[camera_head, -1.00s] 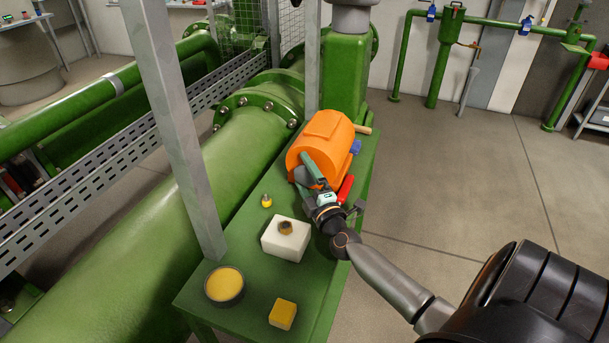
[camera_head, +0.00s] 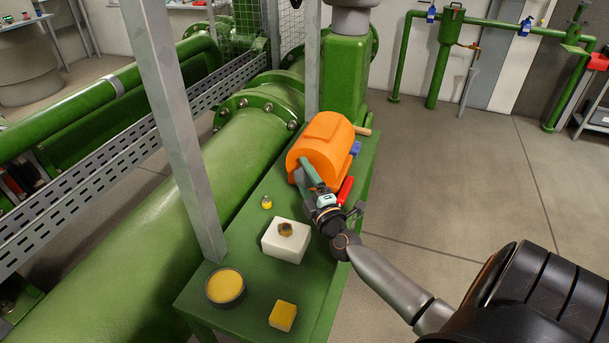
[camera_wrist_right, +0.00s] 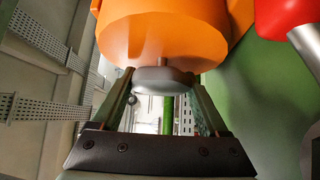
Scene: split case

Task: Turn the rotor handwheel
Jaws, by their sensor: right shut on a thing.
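My right gripper (camera_head: 306,170) is at that end face. In the right wrist view its fingers (camera_wrist_right: 163,84) are shut on the handwheel, one on each side. In the head view the fingers and wrist largely hide the handwheel. My left gripper is not in view.
On the green bench (camera_head: 255,285) are a white block (camera_head: 290,251), a round tin of yellow material (camera_head: 225,286), a yellow block (camera_head: 283,315) and a small yellow-capped item (camera_head: 267,202). A red-handled tool (camera_head: 345,189) lies close beside my right gripper. A grey post (camera_head: 178,130) rises at the bench's left.

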